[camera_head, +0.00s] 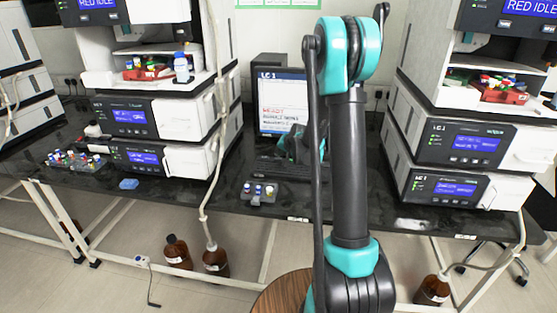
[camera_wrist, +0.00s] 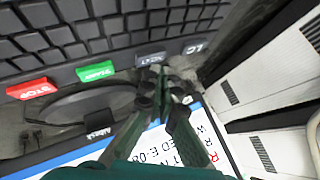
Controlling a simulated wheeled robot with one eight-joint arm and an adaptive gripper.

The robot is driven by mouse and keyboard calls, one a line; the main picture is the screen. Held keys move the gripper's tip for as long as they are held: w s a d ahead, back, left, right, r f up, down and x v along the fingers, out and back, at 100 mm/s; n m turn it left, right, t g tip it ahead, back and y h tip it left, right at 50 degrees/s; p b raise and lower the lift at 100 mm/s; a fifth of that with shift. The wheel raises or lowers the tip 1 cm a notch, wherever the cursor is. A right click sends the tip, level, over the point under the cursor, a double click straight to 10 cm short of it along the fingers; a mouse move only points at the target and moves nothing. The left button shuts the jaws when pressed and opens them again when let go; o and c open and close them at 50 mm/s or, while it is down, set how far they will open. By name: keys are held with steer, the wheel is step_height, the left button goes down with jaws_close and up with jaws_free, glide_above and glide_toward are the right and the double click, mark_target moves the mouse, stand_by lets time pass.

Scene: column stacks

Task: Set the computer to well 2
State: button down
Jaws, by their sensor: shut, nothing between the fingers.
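The computer's monitor (camera_head: 270,97) stands on the dark bench, its screen headed LC 1 with red and dark text lines; no well number is legible to me. In the wrist view part of the white screen (camera_wrist: 145,146) shows below, partly covered by my fingers. The keyboard (camera_wrist: 100,28) has a red STOP key (camera_wrist: 33,89), a green START key (camera_wrist: 96,71), a grey key that seems to read NEXT (camera_wrist: 150,59) and a grey LC key (camera_wrist: 195,48). My gripper (camera_wrist: 163,76) is shut and empty, its tips close to the NEXT key; contact cannot be told.
Instrument stacks stand left (camera_head: 125,118) and right (camera_head: 465,143) of the computer. A small vial holder (camera_head: 259,193) sits near the bench's front edge, and a vial rack (camera_head: 75,165) is at far left. Brown bottles (camera_head: 176,252) stand on the floor.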

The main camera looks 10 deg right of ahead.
mark_target(280, 160)
steer(key=shift+r, duration=0.35)
steer(key=shift+r, duration=2.5)
steer(key=shift+s, duration=0.2)
steer(key=s+d+f+n+g+h, duration=0.1)
steer(key=s+d+f+n+g, duration=0.1)
steer(key=s, duration=1.8)
steer(key=s+d+f+n+g+h, duration=0.1)
steer(key=s+f+n+g, duration=0.1)
steer(key=s, duration=1.8)
steer(key=shift+s+d+f+n+g+h, duration=0.3)
steer(key=shift+d+f+n+h, duration=0.15)
steer(key=shift+n, duration=0.25)
